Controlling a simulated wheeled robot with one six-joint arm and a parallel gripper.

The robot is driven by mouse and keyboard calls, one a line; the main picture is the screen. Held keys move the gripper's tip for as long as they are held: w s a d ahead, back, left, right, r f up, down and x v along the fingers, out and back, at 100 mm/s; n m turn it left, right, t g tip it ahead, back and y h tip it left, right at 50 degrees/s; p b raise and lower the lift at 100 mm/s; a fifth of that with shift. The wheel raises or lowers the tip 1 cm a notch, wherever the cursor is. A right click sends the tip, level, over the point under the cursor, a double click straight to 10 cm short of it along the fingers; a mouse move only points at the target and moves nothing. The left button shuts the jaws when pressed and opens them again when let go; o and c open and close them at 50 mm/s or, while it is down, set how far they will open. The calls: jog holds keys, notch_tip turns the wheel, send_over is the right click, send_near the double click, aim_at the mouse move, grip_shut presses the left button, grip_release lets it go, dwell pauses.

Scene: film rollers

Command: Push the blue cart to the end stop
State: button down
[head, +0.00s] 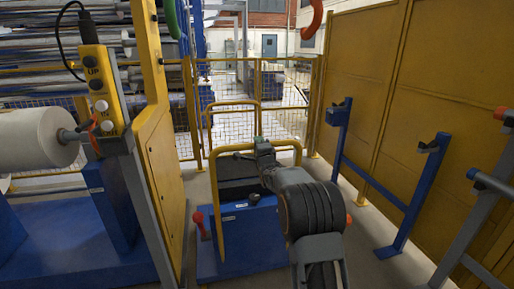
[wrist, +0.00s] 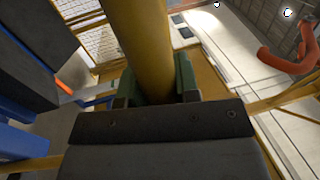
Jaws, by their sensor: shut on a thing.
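The blue cart (head: 240,236) stands in the aisle in front of me in the head view. It has a blue base and yellow tube hoops; the nearer hoop is its handle (head: 285,145). My gripper (head: 258,143) is at the top bar of that handle. In the wrist view the yellow tube (wrist: 150,45) runs between the green-padded fingers of my gripper (wrist: 154,85), which are shut on it. My arm hides the right part of the cart. I cannot pick out the end stop for certain.
A yellow machine frame with a button pendant (head: 98,85) and a white film roll (head: 38,138) stand close on the left. A yellow panel wall (head: 365,85) and a blue stand (head: 412,200) are on the right. A yellow mesh fence (head: 250,105) crosses behind the cart.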

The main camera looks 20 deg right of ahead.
jog(key=shift+w+d+f, duration=0.1)
jog(key=shift+d+f, duration=0.05)
jog(key=shift+f, duration=0.25)
jog(key=c, duration=1.1)
grip_release()
jog(key=shift+d, duration=0.1)
jog(key=shift+o, duration=1.3)
jog(key=shift+r, duration=0.15)
jog(key=v, duration=1.3)
jog(key=shift+s, duration=0.35)
jog(key=shift+c, duration=0.3)
